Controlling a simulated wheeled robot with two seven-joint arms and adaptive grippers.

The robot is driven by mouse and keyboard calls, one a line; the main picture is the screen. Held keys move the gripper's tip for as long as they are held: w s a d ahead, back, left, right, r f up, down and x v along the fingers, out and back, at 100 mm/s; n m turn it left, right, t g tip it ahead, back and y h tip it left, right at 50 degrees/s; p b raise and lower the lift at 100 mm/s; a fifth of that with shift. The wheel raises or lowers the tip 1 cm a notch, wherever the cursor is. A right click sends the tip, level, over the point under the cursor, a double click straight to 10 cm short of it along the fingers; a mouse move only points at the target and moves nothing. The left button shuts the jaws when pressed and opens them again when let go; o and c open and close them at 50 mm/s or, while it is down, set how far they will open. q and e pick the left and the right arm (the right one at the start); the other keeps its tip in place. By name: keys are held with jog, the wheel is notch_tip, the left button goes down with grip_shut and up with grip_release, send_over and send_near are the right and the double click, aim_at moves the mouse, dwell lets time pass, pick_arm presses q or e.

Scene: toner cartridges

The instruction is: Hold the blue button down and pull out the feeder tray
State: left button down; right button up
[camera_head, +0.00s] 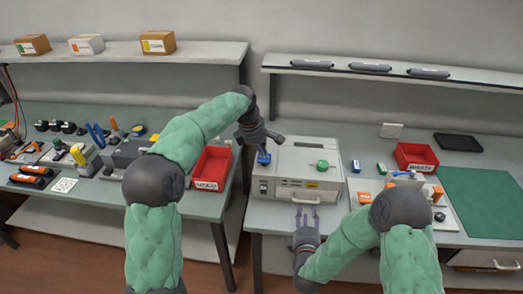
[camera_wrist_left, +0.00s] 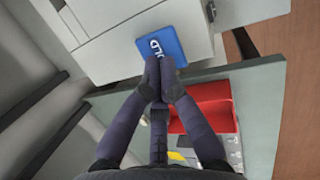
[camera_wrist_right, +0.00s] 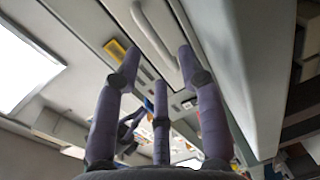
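A light grey machine (camera_head: 300,160) stands on the right bench. Its blue button (camera_head: 264,158) is on top at the left; it also shows as a blue square with a white mark in the left wrist view (camera_wrist_left: 155,42). My left gripper (camera_head: 263,149) is shut, its fingertips together over the button's edge; I cannot tell whether the button is pressed down. The feeder tray's pale handle (camera_wrist_right: 153,38) is on the machine's front. My right gripper (camera_wrist_right: 158,58) is open and empty, its fingers pointing at the front, spread around the handle's end but apart from it.
A green knob (camera_head: 322,165) sits on the machine's top. A red bin (camera_head: 212,168) stands to its left and another red bin (camera_head: 416,157) to its right, beside a board of small parts. A green mat (camera_head: 485,203) lies at the far right. The floor in front is clear.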

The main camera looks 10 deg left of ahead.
aim_at(262, 159)
pick_arm(q)
jog(key=shift+f, duration=0.1)
jog(key=shift+f, duration=0.35)
pick_arm(e)
jog(key=shift+f, duration=0.15)
pick_arm(q)
jog(key=shift+f+b, duration=0.3)
pick_arm(e)
jog(key=shift+f, duration=0.1)
pick_arm(q)
jog(key=shift+f, duration=0.75)
pick_arm(e)
jog(key=shift+f, duration=0.25)
pick_arm(q)
jog(key=shift+f, duration=0.25)
pick_arm(e)
jog(key=shift+o, duration=0.3)
